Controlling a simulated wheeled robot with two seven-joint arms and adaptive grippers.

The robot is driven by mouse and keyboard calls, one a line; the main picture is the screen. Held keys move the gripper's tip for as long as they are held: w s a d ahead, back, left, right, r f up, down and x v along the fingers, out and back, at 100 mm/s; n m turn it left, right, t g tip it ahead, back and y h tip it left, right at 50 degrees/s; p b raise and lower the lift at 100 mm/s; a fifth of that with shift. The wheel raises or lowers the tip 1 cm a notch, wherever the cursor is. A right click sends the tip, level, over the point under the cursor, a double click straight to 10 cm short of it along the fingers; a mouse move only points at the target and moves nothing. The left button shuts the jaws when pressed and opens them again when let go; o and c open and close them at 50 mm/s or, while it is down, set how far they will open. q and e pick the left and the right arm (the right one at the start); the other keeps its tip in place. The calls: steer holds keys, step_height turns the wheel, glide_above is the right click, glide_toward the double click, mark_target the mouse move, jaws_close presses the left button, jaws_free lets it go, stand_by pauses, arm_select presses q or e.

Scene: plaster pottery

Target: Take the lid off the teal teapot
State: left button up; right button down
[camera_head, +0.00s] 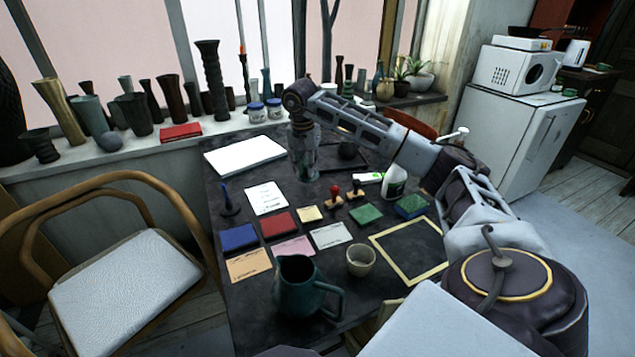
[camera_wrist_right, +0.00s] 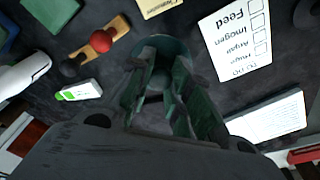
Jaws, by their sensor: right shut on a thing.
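A teal vessel (camera_head: 292,291) with a handle on its right stands at the table's near side. Its top looks open, with no lid on it; it is the only teapot-like teal thing I see. My right gripper (camera_head: 304,172) points down over the far part of the table, well apart from this vessel. In the wrist view its fingers (camera_wrist_right: 163,88) are shut on a round teal piece (camera_wrist_right: 172,45), which looks like the lid. The fingers hide much of it, and I cannot tell whether it touches the table. My left gripper is not in view.
A pale cup (camera_head: 361,261) stands right of the teal vessel. Stamps (camera_head: 336,196), ink pads (camera_head: 281,224), cards and a white bottle (camera_head: 394,182) crowd the middle. A white pad (camera_head: 245,156) lies at the back left. Vases line the windowsill; a chair (camera_head: 120,285) stands left.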

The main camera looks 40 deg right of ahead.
mark_target(307, 180)
step_height(307, 180, down, 5)
steer(key=shift+f+b, duration=0.15)
steer(key=shift+b, duration=0.45)
steer(key=shift+f, duration=0.3)
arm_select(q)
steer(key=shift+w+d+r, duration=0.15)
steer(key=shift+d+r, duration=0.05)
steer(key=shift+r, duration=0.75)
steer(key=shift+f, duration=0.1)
arm_select(e)
steer(key=shift+f, duration=0.1)
steer(key=shift+f, duration=0.3)
step_height(307, 180, down, 3)
steer(key=shift+r+b, duration=0.2)
steer(key=shift+b, duration=0.25)
steer(key=shift+f, duration=0.2)
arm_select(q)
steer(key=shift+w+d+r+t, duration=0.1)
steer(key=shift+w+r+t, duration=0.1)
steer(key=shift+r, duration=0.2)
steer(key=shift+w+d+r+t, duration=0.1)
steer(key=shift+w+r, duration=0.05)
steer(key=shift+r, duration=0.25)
